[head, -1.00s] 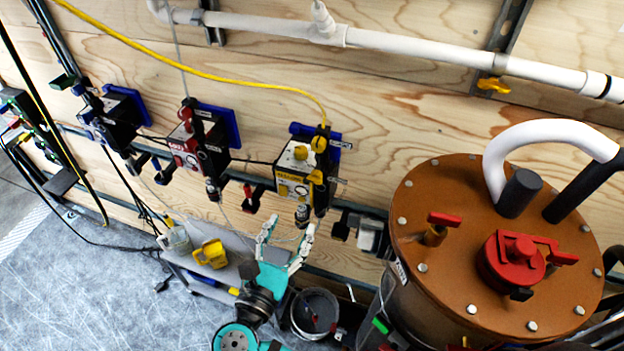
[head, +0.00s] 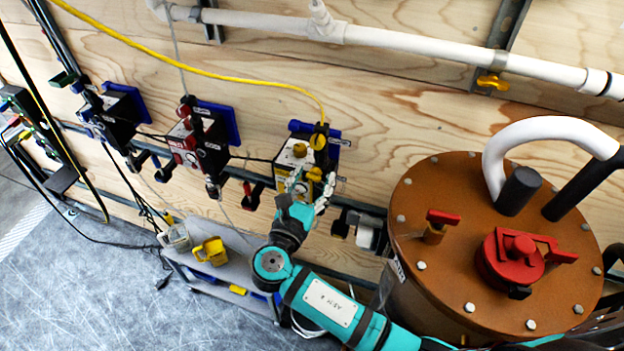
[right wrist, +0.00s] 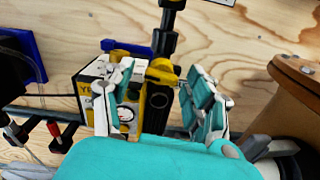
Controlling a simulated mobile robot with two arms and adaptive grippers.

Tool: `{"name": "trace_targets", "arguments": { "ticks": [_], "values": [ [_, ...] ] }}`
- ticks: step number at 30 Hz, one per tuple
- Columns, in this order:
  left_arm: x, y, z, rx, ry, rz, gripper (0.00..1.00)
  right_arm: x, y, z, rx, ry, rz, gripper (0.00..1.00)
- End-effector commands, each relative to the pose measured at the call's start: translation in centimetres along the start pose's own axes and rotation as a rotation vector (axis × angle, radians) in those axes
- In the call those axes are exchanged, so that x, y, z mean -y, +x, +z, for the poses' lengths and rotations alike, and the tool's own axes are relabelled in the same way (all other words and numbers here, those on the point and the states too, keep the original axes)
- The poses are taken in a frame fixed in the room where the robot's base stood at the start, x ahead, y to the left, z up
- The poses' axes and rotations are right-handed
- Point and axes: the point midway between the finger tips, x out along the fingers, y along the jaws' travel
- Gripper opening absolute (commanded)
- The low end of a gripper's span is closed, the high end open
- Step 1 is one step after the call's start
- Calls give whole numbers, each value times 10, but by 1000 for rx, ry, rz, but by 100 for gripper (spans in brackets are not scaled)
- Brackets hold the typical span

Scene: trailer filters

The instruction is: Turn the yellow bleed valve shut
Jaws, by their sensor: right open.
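The yellow-marked filter unit (head: 291,152) is mounted on the plywood wall. A small yellow valve handle (head: 315,174) sits on its right side. In the right wrist view the yellow valve (right wrist: 160,72) shows between my fingers, beyond their tips, beside the unit's gauge. My right gripper (head: 307,188) is open in front of the unit and partly covers its lower front. My left gripper is not in view.
A brown-lidded tank (head: 455,265) with red valves stands close on the right. Red-marked (head: 190,145) and blue-marked (head: 112,122) units hang to the left.

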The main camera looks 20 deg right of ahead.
Motion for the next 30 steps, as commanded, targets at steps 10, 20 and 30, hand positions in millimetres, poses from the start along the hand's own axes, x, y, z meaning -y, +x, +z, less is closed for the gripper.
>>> {"name": "trace_targets", "arguments": {
  "ticks": [10, 20, 30],
  "values": [
    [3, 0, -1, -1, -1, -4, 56, 0, 0, 0, 0, 0, 0, 18],
    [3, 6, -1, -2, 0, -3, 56, 0, -1, -2, -2, 69, -1, 0],
    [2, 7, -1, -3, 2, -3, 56, -1, -1, 0, -1, 126, 0, 33]
  ]
}}
